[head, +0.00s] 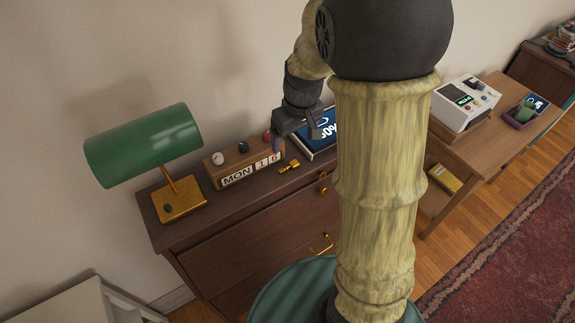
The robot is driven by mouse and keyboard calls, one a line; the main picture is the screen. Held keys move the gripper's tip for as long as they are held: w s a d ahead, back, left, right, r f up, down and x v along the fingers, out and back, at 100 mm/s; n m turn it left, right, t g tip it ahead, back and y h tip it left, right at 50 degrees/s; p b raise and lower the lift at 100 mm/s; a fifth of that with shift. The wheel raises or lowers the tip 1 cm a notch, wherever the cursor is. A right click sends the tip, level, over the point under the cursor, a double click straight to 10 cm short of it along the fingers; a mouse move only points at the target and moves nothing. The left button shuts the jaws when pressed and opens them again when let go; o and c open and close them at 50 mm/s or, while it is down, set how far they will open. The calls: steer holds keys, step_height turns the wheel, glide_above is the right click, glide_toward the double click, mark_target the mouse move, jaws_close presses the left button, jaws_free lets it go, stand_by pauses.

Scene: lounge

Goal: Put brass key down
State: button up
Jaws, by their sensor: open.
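The brass key (289,167) lies on the brown wooden dresser top (240,200), to the right of a wooden block calendar. My gripper (297,138) is above and behind the key in the picture, with its fingers pointing down. It is open and nothing shows between its fingers. The key looks apart from the fingers. My own arm hides part of the dresser's right side.
A green-shaded lamp (145,145) with a brass base stands at the dresser's left. The calendar (240,172) reads MON 16. A white device (466,103) stands on a desk at right. The dresser's front strip is clear.

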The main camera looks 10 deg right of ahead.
steer(key=p, duration=0.2)
glide_above(289, 165)
steer(key=s, duration=0.2)
steer(key=f, duration=0.7)
steer(key=shift+w+d+f, duration=0.1)
steer(key=shift+w+f, duration=0.1)
steer(key=shift+f, duration=0.2)
steer(key=shift+f, duration=0.1)
steer(key=shift+w+f+p, duration=0.2)
steer(key=shift+f+p, duration=0.15)
steer(key=shift+f, duration=0.45)
steer(key=shift+w+f+p, duration=0.2)
steer(key=shift+f+p, duration=0.2)
steer(key=shift+f, duration=0.45)
steer(key=shift+w+f+p, duration=0.2)
steer(key=shift+f+p, duration=0.15)
steer(key=shift+f, duration=0.45)
steer(key=c, duration=1.1)
steer(key=shift+r, duration=0.1)
